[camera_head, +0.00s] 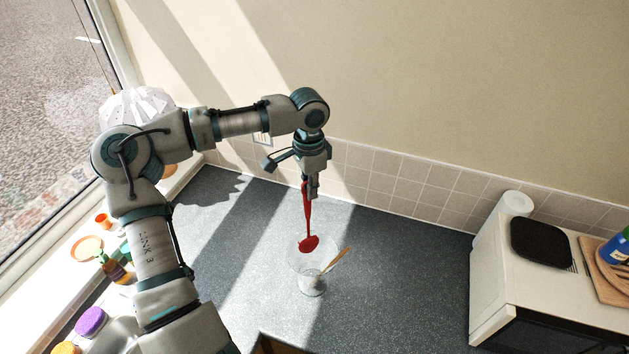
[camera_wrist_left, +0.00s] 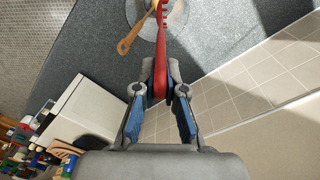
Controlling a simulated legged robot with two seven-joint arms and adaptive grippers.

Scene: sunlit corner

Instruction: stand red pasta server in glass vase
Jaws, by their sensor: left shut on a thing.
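The red pasta server (camera_head: 308,222) hangs upright with its head down, its handle held in my left gripper (camera_head: 313,192). Its head is just above or at the mouth of the glass vase; I cannot tell whether it is inside. The clear glass vase (camera_head: 312,284) stands on the dark counter with a wooden utensil (camera_head: 336,261) leaning in it. In the left wrist view the fingers (camera_wrist_left: 160,88) are shut on the red handle (camera_wrist_left: 161,62), and the vase (camera_wrist_left: 149,28) is partly hidden behind the server. My right gripper is not in view.
The dark speckled counter (camera_head: 400,262) is clear around the vase. A cream appliance (camera_head: 497,268) with a black pad on top stands at right, with a white roll (camera_head: 517,201) behind it. Small bottles and bowls line the window sill at left.

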